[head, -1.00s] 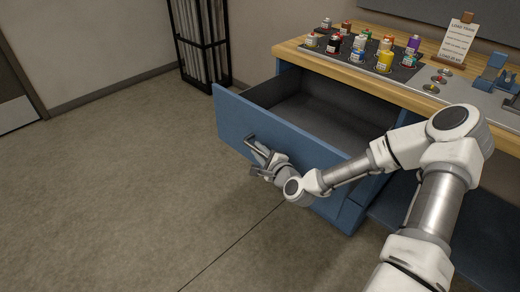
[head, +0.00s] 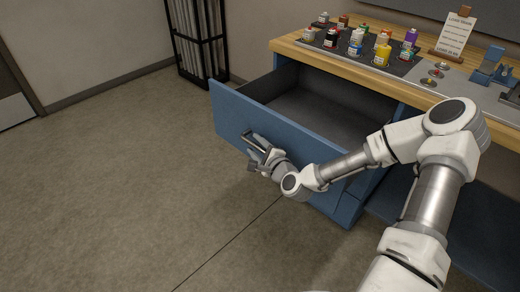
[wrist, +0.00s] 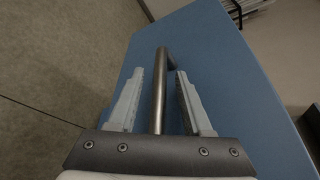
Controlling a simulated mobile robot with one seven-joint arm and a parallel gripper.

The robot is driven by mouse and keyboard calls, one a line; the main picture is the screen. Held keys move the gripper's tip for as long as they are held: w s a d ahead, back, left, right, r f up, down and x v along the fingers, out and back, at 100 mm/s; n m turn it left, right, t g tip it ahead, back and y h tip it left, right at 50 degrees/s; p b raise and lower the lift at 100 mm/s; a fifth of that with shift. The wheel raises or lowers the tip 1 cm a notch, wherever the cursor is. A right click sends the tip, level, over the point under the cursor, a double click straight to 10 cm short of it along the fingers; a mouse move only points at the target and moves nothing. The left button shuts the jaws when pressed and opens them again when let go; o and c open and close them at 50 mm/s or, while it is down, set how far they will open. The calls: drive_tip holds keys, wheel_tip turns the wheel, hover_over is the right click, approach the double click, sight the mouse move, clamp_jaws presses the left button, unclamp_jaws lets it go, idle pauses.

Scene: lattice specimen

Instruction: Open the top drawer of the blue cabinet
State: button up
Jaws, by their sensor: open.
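The blue cabinet's top drawer (head: 225,112) is pulled well out in the head view, and its grey inside looks empty. Its bar handle (head: 254,142) is on the blue front. In the wrist view the handle (wrist: 159,90) runs between the two fingers of my gripper (wrist: 158,95). The fingers are apart, with a gap on each side of the bar. My gripper (head: 257,155) is at the drawer front in the head view. The drawer front (wrist: 220,80) fills much of the wrist view.
The wooden worktop (head: 330,60) above holds several small bottles on a dark mat (head: 340,52), a sign (head: 455,35) and a blue fixture (head: 490,65). A black rack (head: 200,45) stands by the wall. The floor (head: 110,190) at left is clear.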

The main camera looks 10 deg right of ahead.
drive_tip(key=p+v, duration=1)
drive_tip(key=v, duration=0.7)
drive_tip(key=shift+s, duration=0.2)
